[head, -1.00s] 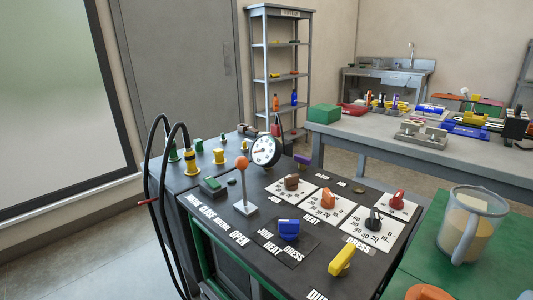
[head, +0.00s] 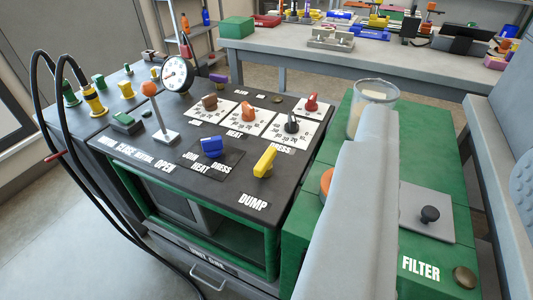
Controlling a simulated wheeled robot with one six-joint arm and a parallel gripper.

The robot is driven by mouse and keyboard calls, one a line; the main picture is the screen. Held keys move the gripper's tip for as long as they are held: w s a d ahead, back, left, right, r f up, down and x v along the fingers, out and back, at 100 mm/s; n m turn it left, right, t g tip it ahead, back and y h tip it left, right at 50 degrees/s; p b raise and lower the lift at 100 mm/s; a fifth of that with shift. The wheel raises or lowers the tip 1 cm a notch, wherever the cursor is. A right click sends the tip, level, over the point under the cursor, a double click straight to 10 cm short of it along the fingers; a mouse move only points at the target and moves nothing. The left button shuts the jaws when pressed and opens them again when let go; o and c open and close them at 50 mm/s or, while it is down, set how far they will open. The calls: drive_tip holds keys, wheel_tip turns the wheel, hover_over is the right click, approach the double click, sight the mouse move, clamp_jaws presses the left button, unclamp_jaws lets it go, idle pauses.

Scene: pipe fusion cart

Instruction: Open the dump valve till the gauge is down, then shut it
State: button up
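The dump valve has a yellow handle (head: 264,162) on the near right of the dark cart top (head: 205,184), just behind the white DUMP label (head: 253,202). The handle lies slanted, its far end toward the upper right. The round white pressure gauge (head: 177,73) stands at the back of the cart top. Its needle is too small to read surely. My gripper is not in view, and nothing is seen touching the yellow handle.
An orange-knobbed lever (head: 149,90) and a blue selector (head: 211,147) stand left of the dump handle. Dial knobs sit behind it. Black hoses (head: 45,130) loop at the left. A large grey shape (head: 355,205) crosses the green FILTER unit (head: 290,228) at the right.

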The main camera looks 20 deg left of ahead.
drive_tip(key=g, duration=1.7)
hover_over(266, 157)
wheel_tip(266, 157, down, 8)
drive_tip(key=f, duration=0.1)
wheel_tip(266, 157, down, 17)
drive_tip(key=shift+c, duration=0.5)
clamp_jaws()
